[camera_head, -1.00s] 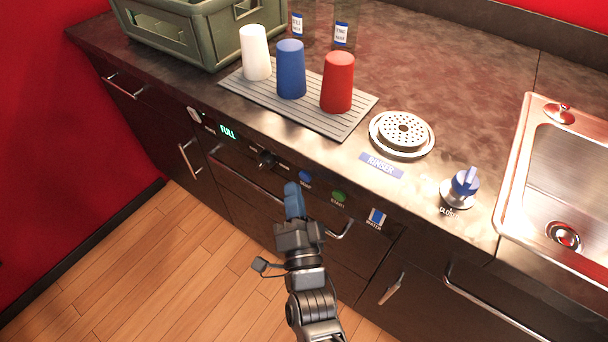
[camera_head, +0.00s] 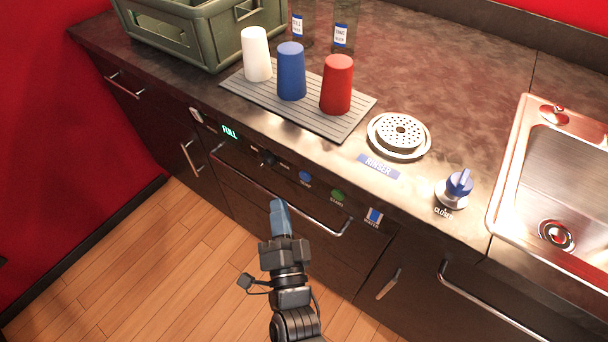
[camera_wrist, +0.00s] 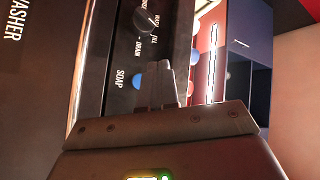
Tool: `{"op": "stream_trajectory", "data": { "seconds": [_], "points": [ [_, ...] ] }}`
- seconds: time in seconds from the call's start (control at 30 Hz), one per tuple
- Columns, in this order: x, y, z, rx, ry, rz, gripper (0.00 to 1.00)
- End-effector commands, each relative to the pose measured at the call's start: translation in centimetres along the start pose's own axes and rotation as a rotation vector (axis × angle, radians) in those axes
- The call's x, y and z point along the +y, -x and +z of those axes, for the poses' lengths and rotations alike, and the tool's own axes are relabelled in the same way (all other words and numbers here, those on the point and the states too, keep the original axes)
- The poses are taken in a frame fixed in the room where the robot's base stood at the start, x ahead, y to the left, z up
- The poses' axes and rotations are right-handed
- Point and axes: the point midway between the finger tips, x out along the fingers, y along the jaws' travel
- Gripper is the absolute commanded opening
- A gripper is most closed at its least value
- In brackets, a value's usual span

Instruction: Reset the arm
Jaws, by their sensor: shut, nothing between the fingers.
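My gripper (camera_head: 279,212) is shut and empty, with its blue fingertips pointing up the picture. It hangs in front of the dark front of the counter, below the button panel. In the head view the fingertips overlap the drawer front, near its long metal handle (camera_head: 330,229). In the wrist view the closed fingers (camera_wrist: 160,84) stand before the panel, beside the word SOAP and a blue button (camera_wrist: 138,82). I cannot tell the exact gap to the front.
The panel has a dial (camera_head: 267,158), a blue button (camera_head: 305,177) and a green button (camera_head: 338,195). White, blue (camera_head: 291,72) and red (camera_head: 337,86) cups stand upside down on a grey mat (camera_head: 247,93). A rinser (camera_head: 399,136) and a sink (camera_head: 502,192) are to the right. Open floor lies at left.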

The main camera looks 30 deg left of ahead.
Motion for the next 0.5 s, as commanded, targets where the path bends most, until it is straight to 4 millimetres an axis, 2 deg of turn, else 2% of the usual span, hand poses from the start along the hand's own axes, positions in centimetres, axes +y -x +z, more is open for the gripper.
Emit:
{"op": "stream_trajectory", "data": {
  "seconds": [0.4,0.5],
  "points": [
    [0.04,0.03,-0.05,0.0,0.001,0.001,0.0],
    [0.68,0.9,-0.65,0.003,0.015,0.013,0.0]
  ]
}}
